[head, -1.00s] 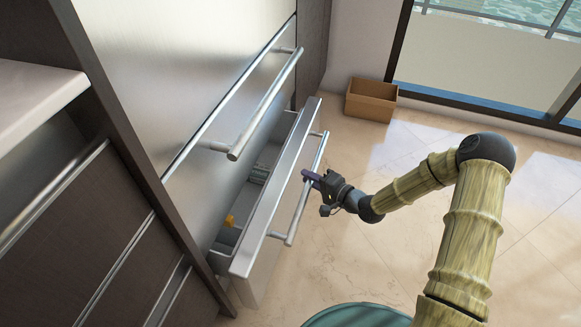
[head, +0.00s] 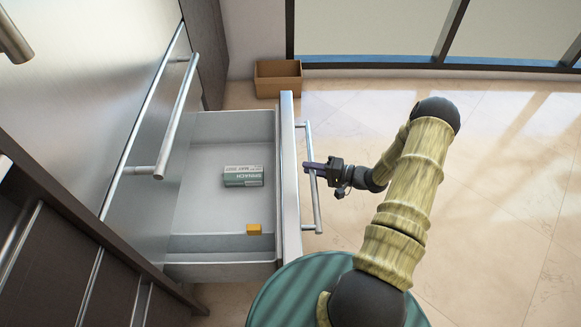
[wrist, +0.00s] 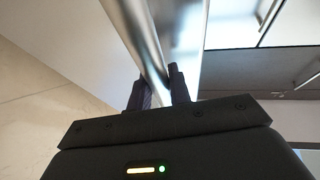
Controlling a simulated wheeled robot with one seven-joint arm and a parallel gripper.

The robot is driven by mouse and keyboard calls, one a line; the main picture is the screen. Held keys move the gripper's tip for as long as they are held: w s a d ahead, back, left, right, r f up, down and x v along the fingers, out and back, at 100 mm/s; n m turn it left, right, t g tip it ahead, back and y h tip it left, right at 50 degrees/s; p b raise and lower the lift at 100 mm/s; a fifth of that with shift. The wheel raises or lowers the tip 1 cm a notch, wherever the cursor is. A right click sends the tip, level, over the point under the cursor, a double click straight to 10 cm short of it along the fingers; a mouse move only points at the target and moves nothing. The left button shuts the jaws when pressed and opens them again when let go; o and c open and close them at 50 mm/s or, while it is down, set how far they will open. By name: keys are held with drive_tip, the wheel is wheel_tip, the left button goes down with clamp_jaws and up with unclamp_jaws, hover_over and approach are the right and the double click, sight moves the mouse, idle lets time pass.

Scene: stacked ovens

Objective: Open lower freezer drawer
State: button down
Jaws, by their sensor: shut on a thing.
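The lower freezer drawer (head: 290,190) is pulled well out from the steel freezer front, and its inside shows. Its bar handle (head: 316,200) runs along the drawer front. My gripper (head: 314,167) is shut on this handle near its middle. In the wrist view the handle (wrist: 138,35) passes between the two dark fingers (wrist: 158,90). A spinach box (head: 243,176) and a small orange block (head: 254,229) lie in the drawer.
The upper door's bar handle (head: 172,130) is at the left, above the drawer. A cardboard box (head: 278,78) stands on the floor near the window. The tiled floor (head: 500,200) at right is clear.

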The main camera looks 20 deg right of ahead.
drive_tip(key=shift+s+d, duration=0.1)
drive_tip(key=shift+d, duration=0.25)
drive_tip(key=c, duration=1.3)
unclamp_jaws()
drive_tip(key=p+v, duration=0.5)
drive_tip(key=v, duration=1.2)
drive_tip(key=shift+p, duration=0.3)
drive_tip(key=shift+s, duration=0.15)
